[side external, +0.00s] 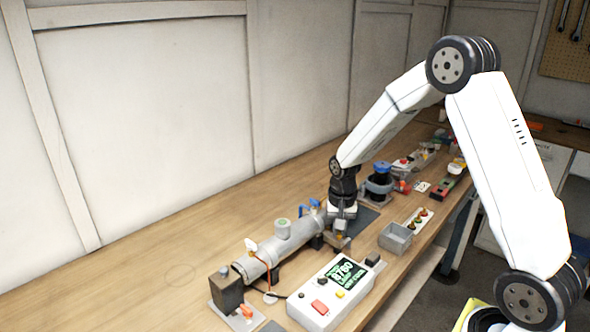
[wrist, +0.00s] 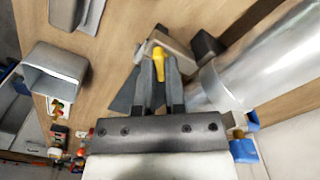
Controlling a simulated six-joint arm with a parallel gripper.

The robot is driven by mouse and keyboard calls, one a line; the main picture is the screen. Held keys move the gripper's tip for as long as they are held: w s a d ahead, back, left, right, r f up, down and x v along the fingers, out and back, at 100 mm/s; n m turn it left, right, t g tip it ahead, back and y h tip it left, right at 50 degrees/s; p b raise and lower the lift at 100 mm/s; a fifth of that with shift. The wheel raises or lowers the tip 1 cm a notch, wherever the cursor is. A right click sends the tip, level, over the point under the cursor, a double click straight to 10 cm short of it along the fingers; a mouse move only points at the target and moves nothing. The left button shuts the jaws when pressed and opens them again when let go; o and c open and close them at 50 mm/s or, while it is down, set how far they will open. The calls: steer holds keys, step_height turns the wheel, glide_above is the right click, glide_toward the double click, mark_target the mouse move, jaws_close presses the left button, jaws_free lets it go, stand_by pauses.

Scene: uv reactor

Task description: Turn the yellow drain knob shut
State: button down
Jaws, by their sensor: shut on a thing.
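The yellow drain knob (wrist: 158,52) shows between my gripper's fingertips (wrist: 158,70) in the wrist view. The fingers are closed on it from both sides, and its top end sticks out past them. It sits at a grey block-like fitting (wrist: 172,50) near the end of the metal reactor tube (wrist: 235,80). In the side view my gripper (side external: 341,226) points down beside the right end of the reactor tube (side external: 265,262). I cannot make out the knob in that view.
A white control box (side external: 325,308) with a green display stands in front of the tube. An open grey bin (side external: 395,238) is right of my gripper. Blue fittings (side external: 311,206) are close by on the tube. Several other devices stand farther back on the wooden bench (side external: 150,270).

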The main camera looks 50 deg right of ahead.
mark_target(339, 231)
steer(key=m, duration=0.4)
steer(key=shift+m, duration=2)
steer(key=c, duration=0.7)
jaws_free()
steer(key=shift+r, duration=3.95)
